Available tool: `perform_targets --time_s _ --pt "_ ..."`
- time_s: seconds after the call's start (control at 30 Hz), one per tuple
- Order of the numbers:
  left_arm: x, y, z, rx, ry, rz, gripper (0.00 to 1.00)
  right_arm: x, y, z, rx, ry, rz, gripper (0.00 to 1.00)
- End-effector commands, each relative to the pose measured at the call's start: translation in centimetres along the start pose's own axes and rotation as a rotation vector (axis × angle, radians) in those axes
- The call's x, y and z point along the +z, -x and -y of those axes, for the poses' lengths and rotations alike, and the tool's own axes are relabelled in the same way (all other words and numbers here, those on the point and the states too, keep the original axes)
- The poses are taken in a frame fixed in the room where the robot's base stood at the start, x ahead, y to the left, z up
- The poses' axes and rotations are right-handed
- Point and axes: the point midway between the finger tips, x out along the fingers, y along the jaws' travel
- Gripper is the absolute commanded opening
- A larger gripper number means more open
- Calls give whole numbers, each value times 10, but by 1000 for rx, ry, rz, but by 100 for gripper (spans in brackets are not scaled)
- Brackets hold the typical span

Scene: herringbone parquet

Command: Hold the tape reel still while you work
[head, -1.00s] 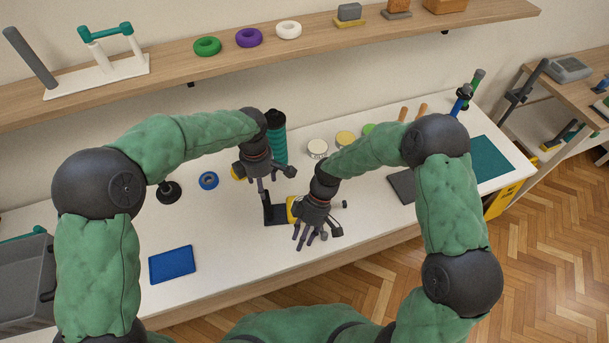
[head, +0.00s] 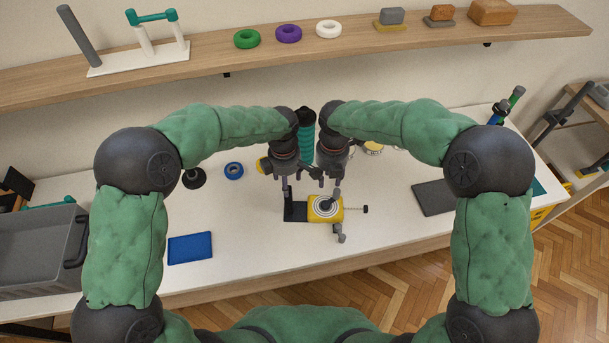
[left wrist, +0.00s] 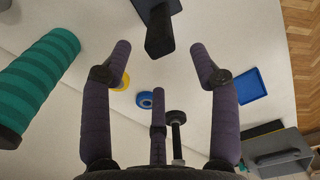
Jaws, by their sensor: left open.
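A blue ring with a pale centre (head: 234,170), which looks like a roll of tape, lies flat on the white bench; it also shows in the left wrist view (left wrist: 146,100). A yellow round thing (head: 262,165) lies to its right, partly hidden by my left gripper. A black and yellow fixture (head: 296,208) bears a pale ringed disc (head: 325,207); I cannot tell which is the tape reel. My left gripper (head: 291,182) is open and empty above the bench, left of the disc. My right gripper (head: 328,184) is over the disc, fingers apart, holding nothing visible.
A green ribbed cylinder (head: 306,122) stands behind the grippers. A blue tray (head: 190,248) lies front left, a dark grey pad (head: 434,197) right. A grey bin (head: 40,245) is far left. A shelf (head: 220,60) with rings runs above. The front middle bench is clear.

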Motion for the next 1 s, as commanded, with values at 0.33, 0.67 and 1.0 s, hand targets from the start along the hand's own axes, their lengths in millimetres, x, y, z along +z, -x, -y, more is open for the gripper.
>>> perform_targets --time_s 0.33,0.67,1.0 --pt "0 -58 1 -5 0 -1 61 0 0 0 0 -4 -2 39" --pt "0 -92 1 -2 1 0 61 0 -1 0 0 -4 -2 39" --pt "0 -96 0 0 0 0 61 0 0 0 0 -5 -2 39"
